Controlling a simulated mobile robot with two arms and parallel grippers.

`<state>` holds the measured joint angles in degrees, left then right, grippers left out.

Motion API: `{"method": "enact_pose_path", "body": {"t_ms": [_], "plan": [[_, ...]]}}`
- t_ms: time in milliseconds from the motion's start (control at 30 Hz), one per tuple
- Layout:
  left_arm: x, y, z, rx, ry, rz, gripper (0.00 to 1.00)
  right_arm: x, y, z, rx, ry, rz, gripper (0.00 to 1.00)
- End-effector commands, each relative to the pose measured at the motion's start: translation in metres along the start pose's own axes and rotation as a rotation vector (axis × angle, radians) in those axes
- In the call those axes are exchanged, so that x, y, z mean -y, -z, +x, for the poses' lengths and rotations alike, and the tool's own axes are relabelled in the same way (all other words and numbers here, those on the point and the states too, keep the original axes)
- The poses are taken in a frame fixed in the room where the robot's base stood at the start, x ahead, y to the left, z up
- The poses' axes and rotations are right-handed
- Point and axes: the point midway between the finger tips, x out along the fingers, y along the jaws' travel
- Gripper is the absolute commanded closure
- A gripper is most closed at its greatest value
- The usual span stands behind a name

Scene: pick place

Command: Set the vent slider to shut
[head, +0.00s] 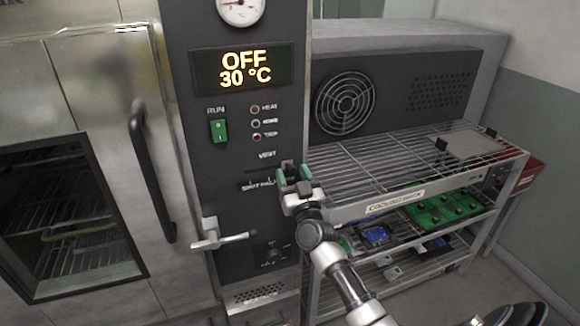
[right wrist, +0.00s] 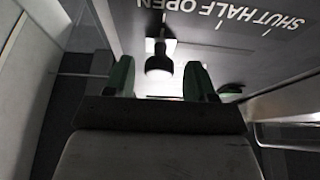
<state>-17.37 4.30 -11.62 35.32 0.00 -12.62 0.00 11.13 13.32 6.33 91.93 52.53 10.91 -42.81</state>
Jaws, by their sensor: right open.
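The vent slider's dark knob (right wrist: 158,64) stands out from the control panel, at the OPEN end of its scale in the right wrist view. In the head view the knob (head: 288,164) shows only partly, under the VENT label and behind my fingers. My right gripper (head: 293,175) is open, its green-tipped fingers at the panel. In the right wrist view the knob appears between the two fingertips (right wrist: 160,80); contact cannot be told. My left gripper is not in view.
The panel (head: 215,170) carries a display reading OFF 30 °C, a green run switch (head: 218,130) and a lever handle (head: 222,241) low on the left. A wire cooling rack (head: 400,165) stands close to the right of the gripper. An oven door with a dark handle (head: 152,175) is at left.

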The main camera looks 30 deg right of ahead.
Motion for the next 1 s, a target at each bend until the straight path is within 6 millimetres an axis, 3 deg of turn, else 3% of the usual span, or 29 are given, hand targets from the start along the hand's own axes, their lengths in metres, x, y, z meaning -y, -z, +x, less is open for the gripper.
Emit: {"method": "enact_pose_path", "body": {"t_ms": [167,467,833,1000], "plan": [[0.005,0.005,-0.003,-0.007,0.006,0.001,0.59,0.000,0.000,0.016,0.000,0.000,-0.001,0.45],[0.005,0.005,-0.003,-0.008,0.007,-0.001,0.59,0.000,-0.001,0.018,0.001,0.000,-0.001,0.45],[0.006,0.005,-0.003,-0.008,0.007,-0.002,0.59,0.000,-0.001,0.018,0.001,0.000,0.000,0.98],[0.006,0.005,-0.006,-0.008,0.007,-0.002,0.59,0.004,0.000,0.018,0.002,0.000,0.002,1.00]]}}
